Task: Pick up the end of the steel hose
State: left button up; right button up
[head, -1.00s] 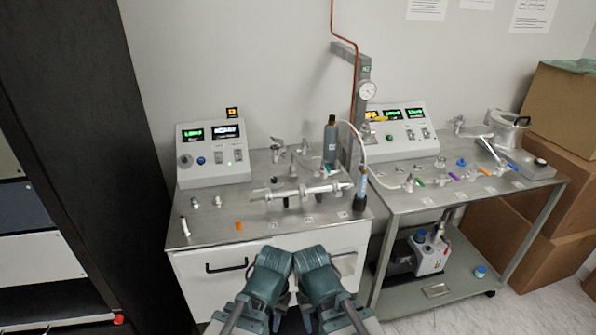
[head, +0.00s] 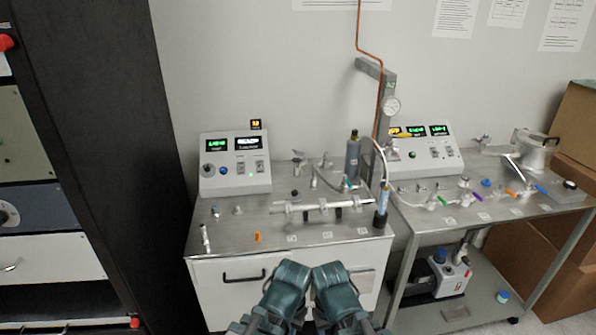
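A pale, thin hose (head: 384,160) arches from beside a grey cylinder (head: 353,160) down to a small blue-and-white bottle (head: 383,198) at the left bench's right edge. I cannot tell whether this is the steel hose, or where its free end is. A shiny metal tube assembly (head: 318,206) lies across the left bench. My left gripper (head: 288,284) and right gripper (head: 334,284) are side by side at the bottom, in front of the bench drawers and apart from the objects on top. Their fingers are not clear enough to tell open from shut.
The left steel bench (head: 270,235) carries a control console (head: 235,180) and small fittings. A second bench (head: 440,225) stands to its right, with a pump (head: 449,276) on its lower shelf. A tall black cabinet (head: 150,130) is at the left. Cardboard boxes (head: 570,150) stand far right.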

aim_at(313, 186)
jog(key=i+l, duration=0.5)
jog(key=i+l+u, duration=0.3)
jog(key=l, duration=0.25)
jog(key=u, duration=1.65)
